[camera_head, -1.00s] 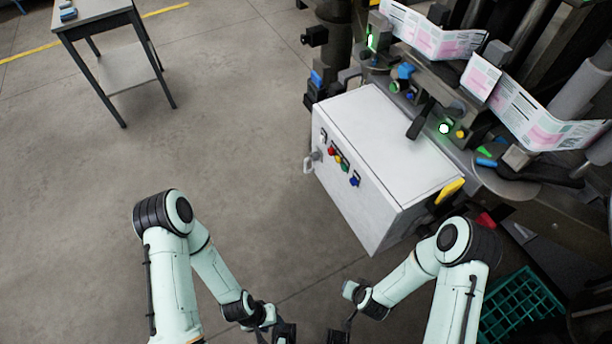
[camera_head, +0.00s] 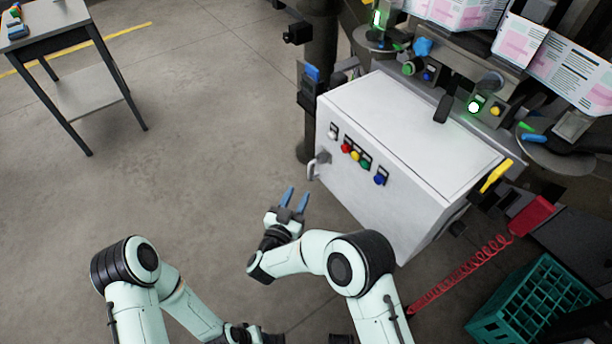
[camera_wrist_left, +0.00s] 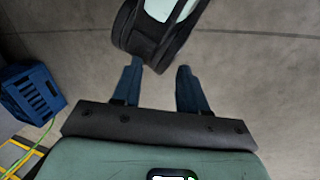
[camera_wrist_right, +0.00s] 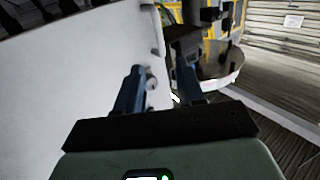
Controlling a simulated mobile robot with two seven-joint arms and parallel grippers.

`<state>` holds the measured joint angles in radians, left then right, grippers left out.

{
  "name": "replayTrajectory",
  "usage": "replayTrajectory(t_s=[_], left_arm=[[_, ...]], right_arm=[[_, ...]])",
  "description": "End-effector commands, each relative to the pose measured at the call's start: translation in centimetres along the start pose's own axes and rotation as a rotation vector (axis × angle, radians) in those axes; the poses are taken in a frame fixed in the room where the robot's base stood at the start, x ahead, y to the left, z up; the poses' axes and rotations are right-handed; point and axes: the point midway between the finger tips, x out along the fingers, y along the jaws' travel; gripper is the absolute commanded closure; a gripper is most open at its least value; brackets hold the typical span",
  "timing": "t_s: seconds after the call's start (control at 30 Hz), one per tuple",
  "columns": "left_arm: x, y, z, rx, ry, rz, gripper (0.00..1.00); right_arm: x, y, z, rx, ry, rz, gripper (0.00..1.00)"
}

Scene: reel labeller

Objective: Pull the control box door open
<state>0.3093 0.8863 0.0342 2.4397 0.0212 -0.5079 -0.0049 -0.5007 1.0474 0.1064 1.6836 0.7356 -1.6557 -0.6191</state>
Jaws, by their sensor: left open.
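The white control box (camera_head: 420,130) stands closed at the machine's front. Its door (camera_head: 365,195) faces lower left and has a row of coloured buttons. A grey handle (camera_head: 318,165) sticks out at the door's left edge; it also seems to show in the right wrist view (camera_wrist_right: 157,30). My right gripper (camera_head: 295,194) is open and empty, just below and left of the handle, apart from it. In the right wrist view its fingers (camera_wrist_right: 158,66) point along the white door. My left gripper (camera_wrist_left: 160,68) is open and empty, low at the bottom edge of the head view.
The labelling machine with printed web (camera_head: 565,70) is behind the box. A yellow handle (camera_head: 496,175) is at the box's right. A green crate (camera_head: 545,305) and red coiled hose (camera_head: 460,275) are lower right. A side table (camera_head: 60,40) is upper left. Floor left of the box is clear.

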Motion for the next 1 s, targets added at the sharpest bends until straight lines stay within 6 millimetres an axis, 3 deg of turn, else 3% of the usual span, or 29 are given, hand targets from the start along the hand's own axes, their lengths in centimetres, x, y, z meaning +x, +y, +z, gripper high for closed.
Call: replayTrajectory(t_s=[0.2,0.4,0.83,0.97,1.0], left_arm=[[1.0,-0.4,-1.3,-0.004,0.035,-0.003,0.57],[1.5,-0.6,-2.2,-0.006,0.061,-0.004,0.57],[1.6,-0.7,-2.5,-0.007,0.070,-0.005,0.57],[1.6,-0.7,-2.5,-0.007,0.070,-0.005,0.57],[1.6,-0.7,-2.5,-0.007,0.070,-0.005,0.57]], right_arm=[[4.8,0.1,0.2,0.001,0.001,0.002,0.62],[7.5,0.0,0.2,0.001,0.000,0.000,0.62],[8.6,0.0,0.1,-0.001,-0.001,-0.002,0.62],[8.5,0.0,0.1,-0.001,-0.001,-0.002,1.00],[8.5,0.0,0.1,0.000,-0.001,-0.002,1.00]])
